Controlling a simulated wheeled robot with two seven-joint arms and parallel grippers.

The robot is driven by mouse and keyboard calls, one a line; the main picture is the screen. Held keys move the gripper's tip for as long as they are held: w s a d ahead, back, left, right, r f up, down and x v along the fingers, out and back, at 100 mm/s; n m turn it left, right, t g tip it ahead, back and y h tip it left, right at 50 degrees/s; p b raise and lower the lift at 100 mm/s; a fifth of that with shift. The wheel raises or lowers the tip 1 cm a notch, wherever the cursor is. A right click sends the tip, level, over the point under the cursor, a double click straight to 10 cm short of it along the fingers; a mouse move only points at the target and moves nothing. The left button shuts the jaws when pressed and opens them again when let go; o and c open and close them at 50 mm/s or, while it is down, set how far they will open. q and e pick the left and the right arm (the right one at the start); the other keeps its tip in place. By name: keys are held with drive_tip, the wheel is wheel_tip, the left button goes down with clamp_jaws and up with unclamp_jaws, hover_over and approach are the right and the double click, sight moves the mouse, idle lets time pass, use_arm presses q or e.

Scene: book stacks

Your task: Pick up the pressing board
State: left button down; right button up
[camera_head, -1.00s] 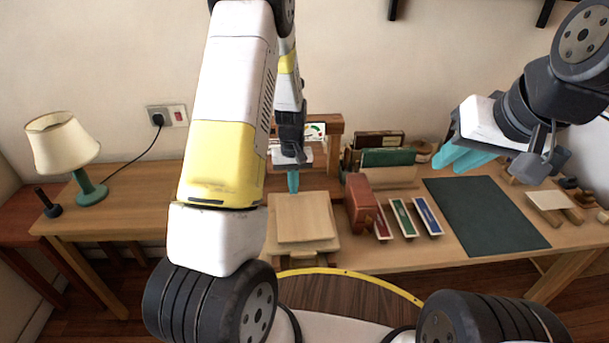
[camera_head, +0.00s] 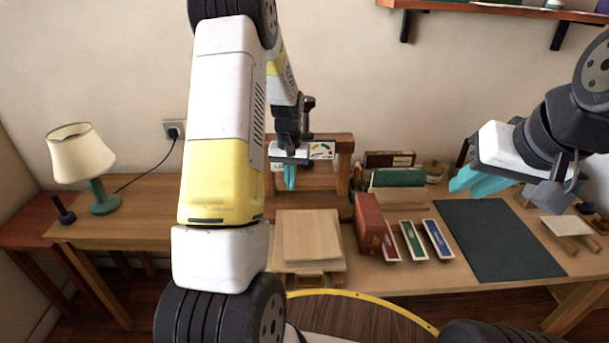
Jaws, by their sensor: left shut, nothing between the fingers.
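A pale square wooden board (camera_head: 311,237), which I take for the pressing board, lies flat on a slightly larger wooden base in the middle of the desk. My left gripper (camera_head: 290,180) is above and behind the board's far edge, pointing down. Its teal fingers are together, empty and apart from the board. My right gripper (camera_head: 478,183) hangs above the dark green mat's far left corner, well right of the board. Its teal fingers overlap in this view, so their opening is unclear.
A wooden frame (camera_head: 340,170) stands behind the board. A brown-red box (camera_head: 369,223) and several coloured narrow trays (camera_head: 413,240) stand to its right. The dark green mat (camera_head: 490,240) is bare. A lamp (camera_head: 82,155) stands far left.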

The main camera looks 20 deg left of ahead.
use_arm(q)
wheel_tip(320, 180, down, 8)
drive_tip(key=shift+r, duration=0.15)
drive_tip(key=shift+s+d, duration=0.15)
drive_tip(key=shift+s, duration=1.1)
drive_tip(key=shift+s+d, duration=0.1)
drive_tip(key=shift+s, duration=0.65)
